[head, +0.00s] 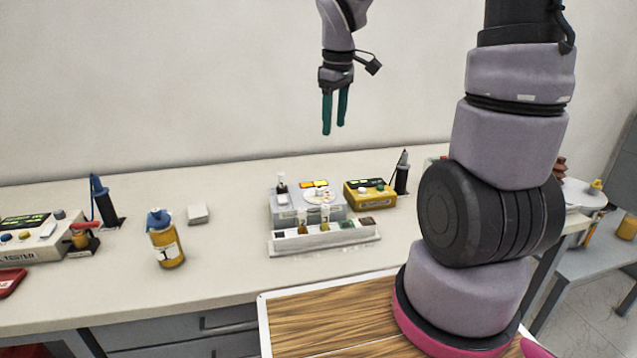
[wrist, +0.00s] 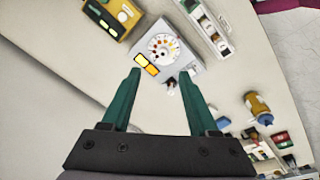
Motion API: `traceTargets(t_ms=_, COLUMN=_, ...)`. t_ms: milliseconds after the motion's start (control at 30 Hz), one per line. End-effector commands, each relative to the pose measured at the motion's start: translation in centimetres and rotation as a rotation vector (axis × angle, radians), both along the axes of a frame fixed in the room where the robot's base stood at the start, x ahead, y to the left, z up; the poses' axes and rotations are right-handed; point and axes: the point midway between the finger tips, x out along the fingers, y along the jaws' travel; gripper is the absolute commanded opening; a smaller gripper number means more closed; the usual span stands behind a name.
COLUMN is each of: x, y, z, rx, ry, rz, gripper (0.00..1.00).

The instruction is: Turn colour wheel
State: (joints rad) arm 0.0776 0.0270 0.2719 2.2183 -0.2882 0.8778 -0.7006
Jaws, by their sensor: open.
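The colour wheel (wrist: 163,47) is a pale disc with coloured spots around it, on top of a grey box-shaped device (wrist: 185,62). In the head view the wheel (head: 318,194) sits on the device (head: 292,210) in the middle of the bench, partly behind small vials. Two lit yellow-orange panels lie beside the wheel. My gripper (head: 334,112) has teal fingers pointing down, high above the bench and the device. In the wrist view my gripper (wrist: 159,90) is open and empty, with the wheel beyond and between its fingertips.
A white sample rack (head: 325,241) stands just in front of the device. A yellow meter (head: 370,194) is close on its right, with a black pen-like stand (head: 402,174) beside it. A yellow bottle (head: 166,243) and a small white block (head: 197,214) stand left.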

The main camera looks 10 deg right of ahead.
Motion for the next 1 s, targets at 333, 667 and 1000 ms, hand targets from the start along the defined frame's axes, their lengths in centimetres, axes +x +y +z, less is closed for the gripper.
traceTargets(t_ms=333, x=3.5, y=2.4, z=-7.9, rx=-0.025, ry=0.143, rz=0.377, gripper=0.60)
traceTargets(t_ms=667, x=3.6, y=2.5, z=-12.0, rx=-0.025, ry=0.152, rz=0.400, gripper=0.60)
traceTargets(t_ms=1000, x=3.6, y=2.5, z=-17.7, rx=-0.025, ry=0.149, rz=0.397, gripper=0.60)
